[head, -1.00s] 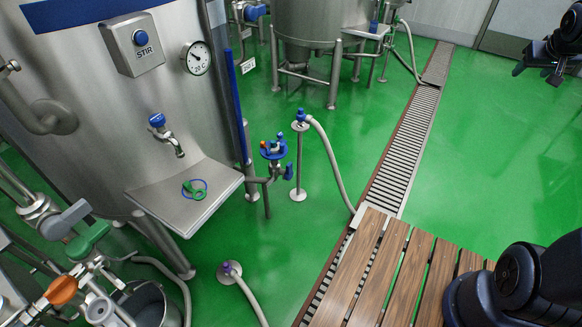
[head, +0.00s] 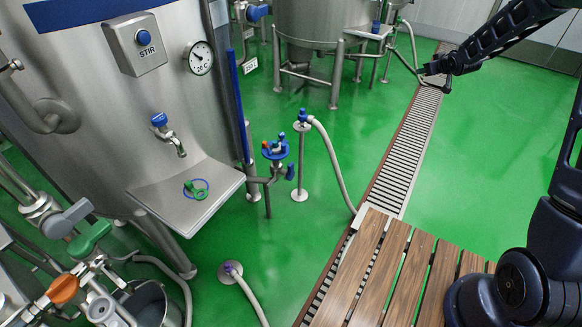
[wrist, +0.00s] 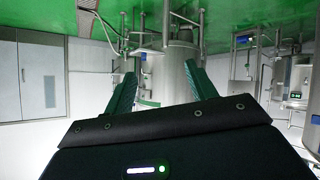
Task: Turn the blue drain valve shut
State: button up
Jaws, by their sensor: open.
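A blue valve (head: 275,148) with a small orange part sits on a thin pipe at the right foot of the big steel tank (head: 95,95). A smaller tap with a blue handle (head: 158,119) is on the tank's front above a steel shelf (head: 185,199). I cannot tell for sure which of these is the drain valve. My gripper (head: 437,78) is at the upper right, above the floor drain, well apart from both. In the wrist view, its fingers (wrist: 163,85) are spread with nothing between them. Neither valve can be made out there.
A green and blue item (head: 196,190) lies on the shelf. A hose stand (head: 300,190) with a grey hose is right of the valve. A slatted wooden platform (head: 400,270) is in front. Pipes and a bucket (head: 155,303) stand lower left. Green floor (head: 490,200) is clear at right.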

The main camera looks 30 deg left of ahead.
jog(key=a+f+n+g+y, duration=0.1)
jog(key=a+f+n+y, duration=0.25)
jog(key=a+f, duration=1.2)
jog(key=n+g+y, duration=0.4)
jog(key=g+y, duration=0.2)
send_near(293, 167)
jog(key=w+d+r, duration=0.1)
jog(key=w+r, duration=0.9)
jog(key=w, duration=0.3)
jog(key=s+a+f+g+y, duration=0.2)
jog(key=s+f+g, duration=0.1)
jog(key=s+f, duration=0.9)
jog(key=shift+n, duration=0.45)
jog(key=a, duration=0.9)
jog(key=shift+a+r, duration=0.2)
jog(key=shift+a, duration=0.15)
jog(key=shift+w, duration=0.1)
grip_shut()
